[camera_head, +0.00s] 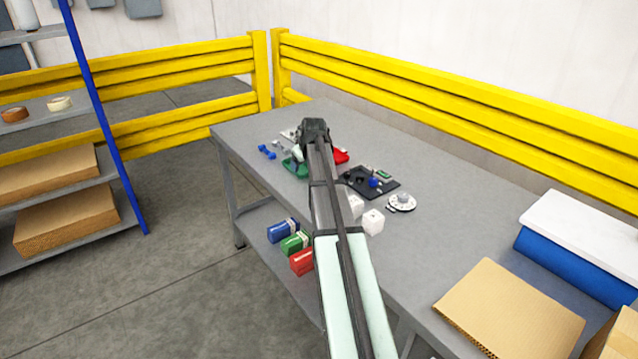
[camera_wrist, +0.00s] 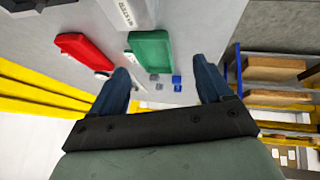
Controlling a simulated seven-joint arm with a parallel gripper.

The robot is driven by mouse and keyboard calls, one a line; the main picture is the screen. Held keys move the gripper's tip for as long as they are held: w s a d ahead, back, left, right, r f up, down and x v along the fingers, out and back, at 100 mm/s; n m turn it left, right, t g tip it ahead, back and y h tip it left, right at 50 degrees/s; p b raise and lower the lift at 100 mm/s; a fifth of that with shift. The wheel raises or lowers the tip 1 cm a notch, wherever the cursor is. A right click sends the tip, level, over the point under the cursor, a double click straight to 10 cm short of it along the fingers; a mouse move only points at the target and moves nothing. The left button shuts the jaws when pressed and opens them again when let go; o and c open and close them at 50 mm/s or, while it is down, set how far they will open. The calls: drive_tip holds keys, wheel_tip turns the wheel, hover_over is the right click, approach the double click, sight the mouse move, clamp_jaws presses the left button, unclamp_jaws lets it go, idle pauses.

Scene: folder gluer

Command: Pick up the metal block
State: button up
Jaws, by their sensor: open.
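My gripper (camera_head: 315,130) is over the far part of the grey workbench (camera_head: 255,128), its fingers partly hidden by my arm in the head view. In the wrist view the gripper (camera_wrist: 161,67) is open, with nothing held between the blue-grey fingers. Small grey pieces, one of them a grey block (camera_wrist: 154,77), lie on the bench in the gap between the fingers, apart from both. They look like metal but are too small to tell for sure. A small blue piece (camera_wrist: 176,82) lies beside them.
A green tray (camera_wrist: 150,48) and a red tray (camera_wrist: 82,52) lie close to the fingers, with a pale lettered bar (camera_wrist: 124,14) near them. White cubes (camera_head: 373,221), a black tray (camera_head: 358,176) and a round dial (camera_head: 402,202) stand nearer. Yellow rails (camera_head: 450,108) border the bench.

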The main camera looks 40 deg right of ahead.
drive_tip(key=s+d+r+g+y, duration=0.2)
drive_tip(key=s+d+r+y, duration=0.1)
drive_tip(key=s+r, duration=0.45)
drive_tip(key=shift+m, duration=0.3)
drive_tip(key=x, duration=0.9)
drive_tip(key=s+d+x, duration=0.1)
drive_tip(key=x, duration=0.4)
drive_tip(key=shift+f, duration=0.3)
drive_tip(key=shift+c, duration=0.3)
drive_tip(key=c, duration=1.2)
drive_tip(key=shift+c, duration=0.2)
drive_tip(key=shift+r, duration=0.1)
